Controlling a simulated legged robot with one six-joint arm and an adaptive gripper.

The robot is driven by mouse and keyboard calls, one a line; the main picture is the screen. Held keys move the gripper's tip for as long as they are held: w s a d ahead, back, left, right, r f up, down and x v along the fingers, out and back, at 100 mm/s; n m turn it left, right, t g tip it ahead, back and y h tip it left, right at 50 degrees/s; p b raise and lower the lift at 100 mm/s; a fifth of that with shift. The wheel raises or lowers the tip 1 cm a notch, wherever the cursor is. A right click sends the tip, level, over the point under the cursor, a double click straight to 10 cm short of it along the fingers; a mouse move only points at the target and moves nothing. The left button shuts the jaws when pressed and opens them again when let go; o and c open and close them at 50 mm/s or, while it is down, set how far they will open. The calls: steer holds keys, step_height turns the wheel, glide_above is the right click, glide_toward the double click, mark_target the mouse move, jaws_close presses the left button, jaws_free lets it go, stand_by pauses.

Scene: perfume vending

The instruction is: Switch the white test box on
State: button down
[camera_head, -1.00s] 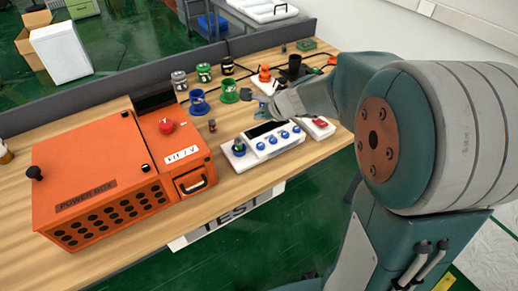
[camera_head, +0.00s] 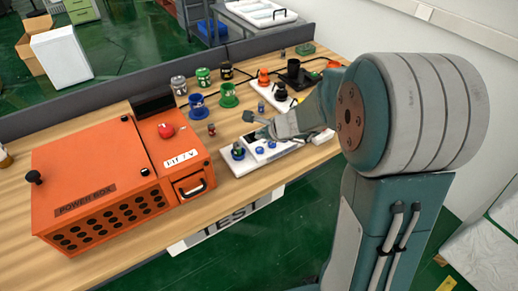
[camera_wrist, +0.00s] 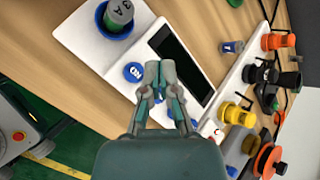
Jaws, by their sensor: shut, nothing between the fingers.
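The white test box (camera_head: 232,163) lies on the wooden table, partly hidden behind my gripper and forearm. Its dark screen (camera_wrist: 182,62) and a blue knob (camera_wrist: 133,72) show in the wrist view. A blue cup (camera_wrist: 103,22) at its end holds a dark, lettered vial (camera_wrist: 119,14). My gripper (camera_wrist: 159,74) is shut and empty, with its fingertips over the box between the blue knob and the screen. Contact cannot be told. In the head view my gripper (camera_head: 254,130) is above the box. Parts of the control row are hidden under the fingers.
The orange power box (camera_head: 95,170) with a red button (camera_head: 166,131) stands left of the test box. Blue (camera_head: 198,108) and green (camera_head: 228,97) cups stand behind. A white fixture (camera_wrist: 262,62) with black, orange and yellow holders lies beside it.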

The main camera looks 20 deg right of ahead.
mark_target(258, 147)
steer(key=shift+f, duration=1.65)
steer(key=shift+f, duration=0.1)
steer(key=shift+d+f, duration=0.1)
steer(key=shift+f, duration=0.1)
steer(key=shift+s+f, duration=0.1)
steer(key=shift+f, duration=0.4)
stand_by(0.8)
steer(key=shift+r, duration=0.9)
steer(key=shift+r, duration=2.5)
